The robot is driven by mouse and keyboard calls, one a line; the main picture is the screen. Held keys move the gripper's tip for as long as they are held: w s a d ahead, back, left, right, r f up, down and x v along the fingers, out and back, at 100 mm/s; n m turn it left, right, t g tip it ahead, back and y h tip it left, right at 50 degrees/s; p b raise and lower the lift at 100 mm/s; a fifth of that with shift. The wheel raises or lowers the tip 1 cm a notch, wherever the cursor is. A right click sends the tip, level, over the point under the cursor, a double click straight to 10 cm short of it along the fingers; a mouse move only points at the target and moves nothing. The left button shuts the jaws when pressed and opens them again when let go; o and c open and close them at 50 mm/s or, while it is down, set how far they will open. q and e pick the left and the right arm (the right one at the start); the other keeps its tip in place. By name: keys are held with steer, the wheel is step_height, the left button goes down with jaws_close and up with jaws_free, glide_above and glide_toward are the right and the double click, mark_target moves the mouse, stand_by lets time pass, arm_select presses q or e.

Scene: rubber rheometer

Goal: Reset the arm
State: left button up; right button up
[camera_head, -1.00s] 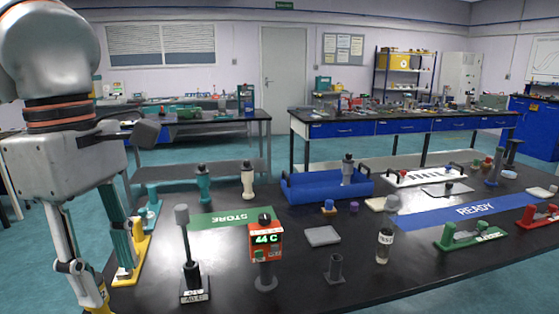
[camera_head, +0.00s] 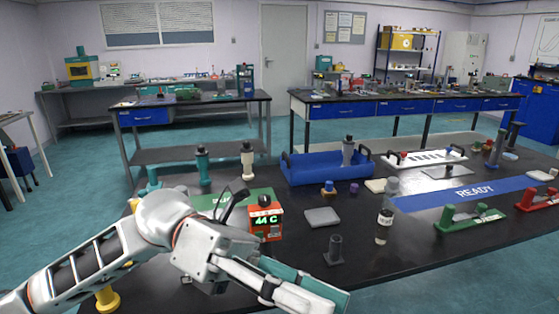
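My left arm comes in low from the left. My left gripper (camera_head: 305,292) lies over the front of the black table, pointing right and toward me. A pale finger and a teal finger part show side-on; the gap between them is not clear. It is in front of and below the orange display unit (camera_head: 265,222) reading "44 C", covering its lower part. I see nothing held, though the fingertips are hard to make out. My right gripper is not in view.
A dark grey holder (camera_head: 334,250) and a labelled clear bottle (camera_head: 385,222) stand right of the gripper. A light grey square plate (camera_head: 322,217) lies behind. Farther back are a blue tray (camera_head: 310,182), the blue READY strip (camera_head: 430,200) and a green stand (camera_head: 468,220).

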arm_select(q)
steer(key=w+a+f+n+t+h, duration=0.1)
steer(key=w+n+t+h, duration=1)
steer(key=n, duration=0.5)
steer(key=w+a+f+n+t+y, duration=0.4)
steer(key=f+n+t+y, duration=0.2)
steer(key=f+n+t, duration=0.3)
steer(key=w+a+f+n+t+y, duration=0.45)
steer(key=f+n+t, duration=0.2)
steer(key=n, duration=0.35)
steer(key=s+a+f+n+y, duration=0.2)
steer(key=a+f+n+y, duration=0.25)
steer(key=f, duration=0.55)
steer(key=s+a+f+n+y, duration=0.25)
steer(key=f+n+y, duration=0.25)
steer(key=f, duration=0.5)
steer(key=s+a+f+n+g+y, duration=0.1)
steer(key=s+a+f+n+g, duration=0.1)
steer(key=s+f, duration=0.4)
steer(key=s+a+f+n+g+y, duration=0.2)
steer(key=s+a+f+g, duration=0.2)
steer(key=s+f, duration=0.3)
step_height(320, 180, down, 4)
steer(key=shift+s+a+r+y, duration=0.15)
steer(key=shift+a+r+y, duration=0.15)
steer(key=shift+a, duration=0.35)
